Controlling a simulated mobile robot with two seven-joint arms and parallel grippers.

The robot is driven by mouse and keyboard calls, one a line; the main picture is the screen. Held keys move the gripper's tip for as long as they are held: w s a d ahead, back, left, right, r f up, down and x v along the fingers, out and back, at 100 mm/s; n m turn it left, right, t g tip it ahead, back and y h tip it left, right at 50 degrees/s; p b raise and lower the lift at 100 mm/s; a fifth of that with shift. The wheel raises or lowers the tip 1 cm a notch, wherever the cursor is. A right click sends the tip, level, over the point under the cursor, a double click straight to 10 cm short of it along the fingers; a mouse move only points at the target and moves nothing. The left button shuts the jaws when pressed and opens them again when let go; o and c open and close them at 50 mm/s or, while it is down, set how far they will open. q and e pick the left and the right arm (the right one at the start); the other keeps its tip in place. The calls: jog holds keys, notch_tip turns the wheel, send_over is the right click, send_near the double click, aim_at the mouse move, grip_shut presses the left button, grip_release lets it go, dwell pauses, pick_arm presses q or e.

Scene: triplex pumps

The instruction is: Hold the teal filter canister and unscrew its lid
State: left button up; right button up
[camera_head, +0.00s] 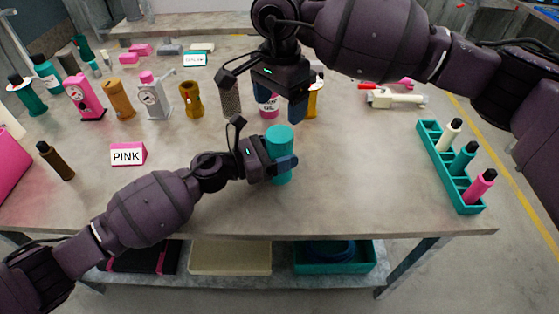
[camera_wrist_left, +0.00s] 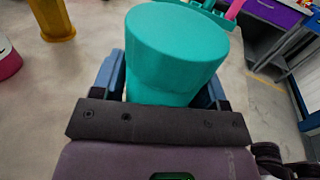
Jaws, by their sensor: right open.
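The teal filter canister (camera_head: 283,166) stands upright near the middle of the table. Its round teal lid (camera_head: 279,133) is on top. In the left wrist view the lid (camera_wrist_left: 177,35) fills the upper middle, with the canister body (camera_wrist_left: 160,88) below it. My left gripper (camera_head: 281,168) reaches in from the left with its blue fingers on both sides of the body, below the lid, apparently closed on it. My right gripper (camera_head: 281,103) is open and empty, pointing down above and behind the canister, apart from the lid.
A teal rack (camera_head: 462,198) with several bottles stands at the right. A PINK sign (camera_head: 127,155) and a brown bottle (camera_head: 56,161) are at the left. Pumps and bottles line the back, including a pink pump (camera_head: 83,97).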

aim_at(279, 134)
pick_arm(q)
jog(key=c, duration=1)
jog(key=shift+c, duration=0.9)
grip_shut()
pick_arm(e)
jog(key=shift+s+a+f, duration=0.1)
jog(key=shift+f, duration=0.05)
jog(key=m, duration=0.4)
jog(key=shift+m, duration=0.3)
jog(key=m, duration=1.2)
jog(key=shift+m, duration=0.3)
jog(key=m, duration=0.9)
jog(key=shift+m, duration=0.3)
jog(key=m, duration=0.8)
jog(key=shift+m, duration=0.4)
jog(key=shift+f, duration=3.85)
